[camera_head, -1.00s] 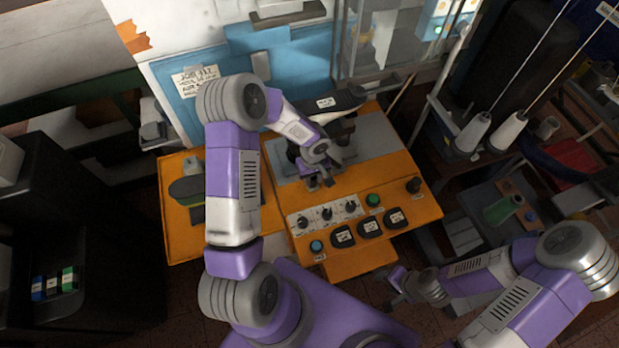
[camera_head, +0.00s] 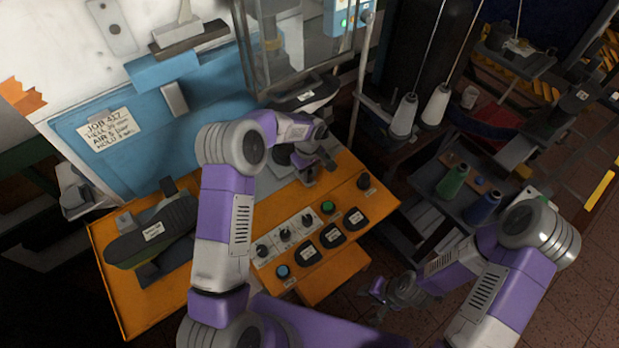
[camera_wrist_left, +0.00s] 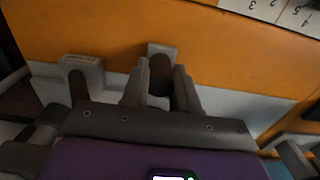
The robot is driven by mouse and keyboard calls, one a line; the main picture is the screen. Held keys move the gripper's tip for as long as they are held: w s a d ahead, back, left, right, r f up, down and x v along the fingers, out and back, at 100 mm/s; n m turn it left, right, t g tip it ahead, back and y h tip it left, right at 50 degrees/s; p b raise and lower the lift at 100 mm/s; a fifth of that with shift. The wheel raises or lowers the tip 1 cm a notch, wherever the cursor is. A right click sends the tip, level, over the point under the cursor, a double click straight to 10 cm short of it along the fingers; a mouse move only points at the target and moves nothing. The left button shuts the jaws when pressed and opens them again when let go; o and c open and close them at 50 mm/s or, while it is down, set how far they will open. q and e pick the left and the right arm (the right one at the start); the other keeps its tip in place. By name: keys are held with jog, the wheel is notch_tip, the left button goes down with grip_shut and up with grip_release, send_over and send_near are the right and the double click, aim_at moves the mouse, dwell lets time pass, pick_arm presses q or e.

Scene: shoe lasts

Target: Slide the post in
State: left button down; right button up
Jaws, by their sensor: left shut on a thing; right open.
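My left gripper (camera_head: 305,176) is over the orange machine bench (camera_head: 345,185), behind the row of knobs. In the left wrist view its two fingers (camera_wrist_left: 160,92) are close together, with a dark piece (camera_wrist_left: 159,87) between them, probably the post. A grey upright plate (camera_wrist_left: 163,50) stands just beyond the fingertips. A second grey plate with a U-shaped slot (camera_wrist_left: 82,72) stands to its left. Whether the held piece touches either plate I cannot tell; my arm hides much of this spot in the head view. My right gripper (camera_head: 388,290) is open and empty, low at the front right.
Knobs and buttons (camera_head: 284,235) line the bench front. A dark shoe last (camera_head: 155,232) lies on the left orange section; another dark labelled shape (camera_head: 304,96) is behind my left gripper. Thread cones (camera_head: 404,115) and a low shelf with bottles (camera_head: 453,182) stand right.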

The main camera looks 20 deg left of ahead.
pick_arm(q)
jog(key=shift+w+d+r, duration=0.15)
jog(key=shift+w+d, duration=0.05)
jog(key=c, duration=1.1)
grip_release()
jog(key=shift+c, duration=0.2)
jog(key=shift+o, duration=1.4)
jog(key=shift+w, duration=0.1)
jog(key=shift+s+a, duration=0.1)
jog(key=shift+s, duration=0.1)
